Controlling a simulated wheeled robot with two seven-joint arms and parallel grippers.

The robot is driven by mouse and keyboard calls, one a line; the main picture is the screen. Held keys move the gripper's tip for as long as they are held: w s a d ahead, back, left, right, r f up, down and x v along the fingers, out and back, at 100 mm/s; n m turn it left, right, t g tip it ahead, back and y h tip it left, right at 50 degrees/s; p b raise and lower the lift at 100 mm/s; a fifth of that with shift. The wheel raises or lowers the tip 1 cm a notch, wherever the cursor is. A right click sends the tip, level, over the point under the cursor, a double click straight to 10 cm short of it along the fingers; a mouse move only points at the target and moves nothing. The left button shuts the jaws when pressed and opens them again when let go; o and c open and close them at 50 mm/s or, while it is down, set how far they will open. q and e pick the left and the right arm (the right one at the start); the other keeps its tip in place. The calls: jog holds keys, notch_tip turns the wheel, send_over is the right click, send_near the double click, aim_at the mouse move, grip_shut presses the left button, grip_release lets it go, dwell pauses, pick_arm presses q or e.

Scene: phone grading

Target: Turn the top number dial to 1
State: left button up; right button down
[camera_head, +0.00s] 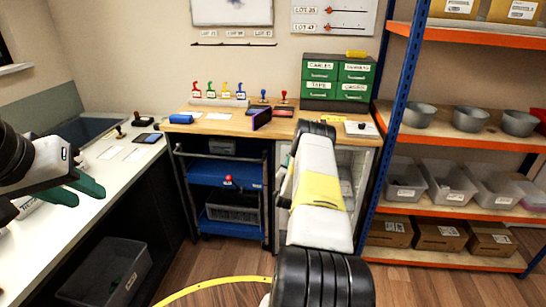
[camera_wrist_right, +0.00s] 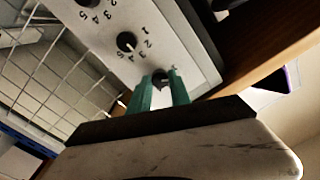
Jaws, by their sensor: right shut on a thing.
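In the right wrist view a pale panel (camera_wrist_right: 183,45) carries a row of black number dials. My right gripper (camera_wrist_right: 161,84) has its green fingers closed around the dial (camera_wrist_right: 160,76) at the lower end of the row. A numeral shows beside it, but the fingers hide most of its scale and its pointer. The middle dial (camera_wrist_right: 126,41) is free, with small numbers around it. Another dial (camera_wrist_right: 88,2) is cut off by the top edge. In the head view my right arm hides the panel. My left gripper (camera_head: 76,191) is open and empty over the white counter.
The wooden worktop (camera_head: 222,127) holds stamps, cards and a purple phone (camera_head: 261,119). Green drawers (camera_head: 338,78) stand at its back right. A blue cart (camera_head: 225,172) stands beneath. Orange shelves (camera_head: 455,138) with bins fill the right. A wire grid (camera_wrist_right: 45,75) lies beside the panel.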

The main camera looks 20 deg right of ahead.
jog(key=shift+f+n, duration=0.1)
jog(key=shift+n, duration=1.5)
jog(key=c, duration=1.2)
grip_release()
jog(key=v, duration=0.7)
jog(key=shift+s+a, duration=0.2)
jog(key=shift+s, duration=0.15)
